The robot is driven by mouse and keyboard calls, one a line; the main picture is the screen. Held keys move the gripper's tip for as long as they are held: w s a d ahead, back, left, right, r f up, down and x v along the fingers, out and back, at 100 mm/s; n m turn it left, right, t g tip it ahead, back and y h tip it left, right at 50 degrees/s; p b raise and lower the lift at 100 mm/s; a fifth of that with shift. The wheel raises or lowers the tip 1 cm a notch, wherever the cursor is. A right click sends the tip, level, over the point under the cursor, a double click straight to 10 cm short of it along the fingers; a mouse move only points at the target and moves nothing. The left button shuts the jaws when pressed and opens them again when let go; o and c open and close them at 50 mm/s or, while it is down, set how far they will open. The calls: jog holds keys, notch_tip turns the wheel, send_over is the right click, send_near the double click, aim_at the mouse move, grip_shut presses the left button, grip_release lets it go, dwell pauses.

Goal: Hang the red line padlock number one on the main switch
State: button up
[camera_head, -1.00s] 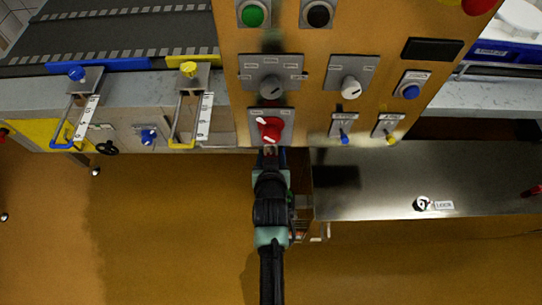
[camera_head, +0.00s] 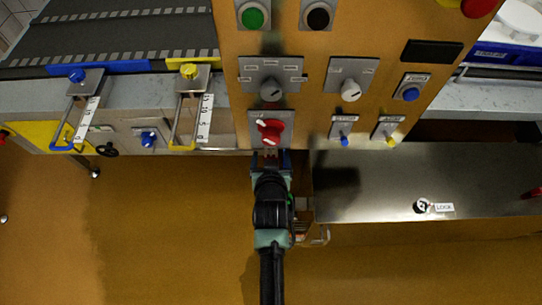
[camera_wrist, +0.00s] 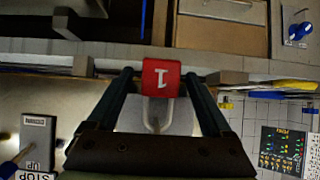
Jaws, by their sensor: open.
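The main switch (camera_head: 270,131) is a red rotary handle on a grey plate low on the orange panel in the head view. My gripper (camera_head: 270,160) is just below it, with its fingers spread. In the wrist view the red padlock (camera_wrist: 161,77), marked with a white 1 that reads upside down, sits between the open fingertips (camera_wrist: 160,80). Its pale shackle (camera_wrist: 158,115) points back toward my gripper. Narrow gaps show between the padlock and the fingers. A little red shows between the fingers in the head view. I cannot tell whether the shackle is through the switch.
The orange panel (camera_head: 300,40) also carries a selector (camera_head: 271,88), a white knob (camera_head: 350,89), a blue button (camera_head: 411,92) and small key switches. A steel surface (camera_head: 390,180) with a LOCK label lies at right. Open floor (camera_head: 170,230) lies at lower left.

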jog(key=p+v, duration=0.1)
jog(key=v, duration=1.2)
